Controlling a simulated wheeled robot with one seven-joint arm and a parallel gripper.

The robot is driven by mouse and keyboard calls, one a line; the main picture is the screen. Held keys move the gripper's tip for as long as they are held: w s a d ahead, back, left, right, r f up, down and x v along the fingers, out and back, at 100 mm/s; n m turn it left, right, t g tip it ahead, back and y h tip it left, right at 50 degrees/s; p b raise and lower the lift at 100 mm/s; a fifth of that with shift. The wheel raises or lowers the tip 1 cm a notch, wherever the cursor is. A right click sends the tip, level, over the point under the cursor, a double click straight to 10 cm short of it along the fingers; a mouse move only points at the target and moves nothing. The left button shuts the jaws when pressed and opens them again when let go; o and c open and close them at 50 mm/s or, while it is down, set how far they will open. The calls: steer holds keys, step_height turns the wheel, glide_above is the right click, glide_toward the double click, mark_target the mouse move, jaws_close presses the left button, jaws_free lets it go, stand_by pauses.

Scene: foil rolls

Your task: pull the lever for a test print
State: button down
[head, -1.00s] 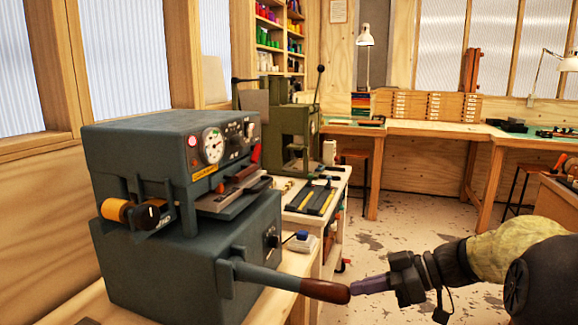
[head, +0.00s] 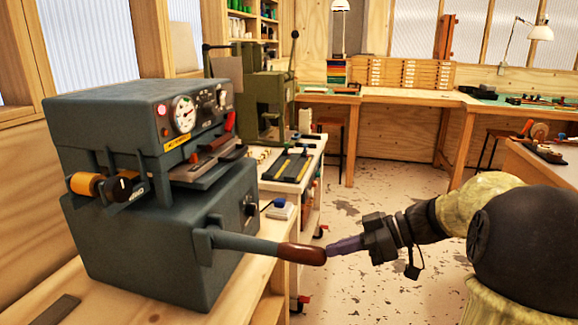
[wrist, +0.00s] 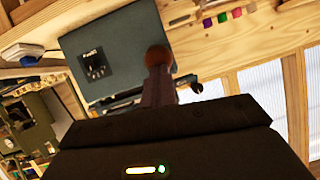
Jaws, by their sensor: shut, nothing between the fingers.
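The grey-green foil machine (head: 150,140) stands on the wooden bench at left in the head view. Its lever (head: 245,244) sticks out from the lower front, nearly level, and ends in a brown handle (head: 301,253). My gripper (head: 332,248) is at the free end of this handle, with its purple-grey fingers shut and empty. The fingertips look in line with the handle's end; I cannot tell whether they touch it. In the wrist view the round brown handle end (wrist: 158,56) shows just beyond the fingers (wrist: 158,88), which hide part of the machine.
An orange foil roll (head: 86,184) sits on the machine's left side. A green press (head: 255,95) and a white cart (head: 300,165) stand behind it. A small blue-and-white object (head: 280,209) lies beside the machine. The speckled floor (head: 385,185) is open to the right.

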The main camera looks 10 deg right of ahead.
steer(key=r+p+v, duration=0.1)
steer(key=p+v, duration=0.1)
steer(key=v, duration=1.1)
steer(key=shift+w+a+r+p, duration=0.3)
steer(key=shift+p, duration=0.1)
steer(key=shift+a, duration=0.1)
stand_by(0.4)
steer(key=s+a+f+m+h, duration=0.2)
steer(key=a+f+m+h, duration=0.25)
steer(key=f, duration=0.35)
steer(key=s+a+f+m+g+h, duration=0.1)
steer(key=s+a+f+m+h, duration=0.3)
steer(key=f, duration=0.4)
steer(key=s+a+f+m+h, duration=0.1)
steer(key=a+f+m+h, duration=0.35)
steer(key=f, duration=0.25)
step_height(320, 180, up, 23)
steer(key=p, duration=2.3)
steer(key=shift+s+a+y, duration=0.25)
steer(key=shift+a+y, duration=0.05)
steer(key=shift+a, duration=0.15)
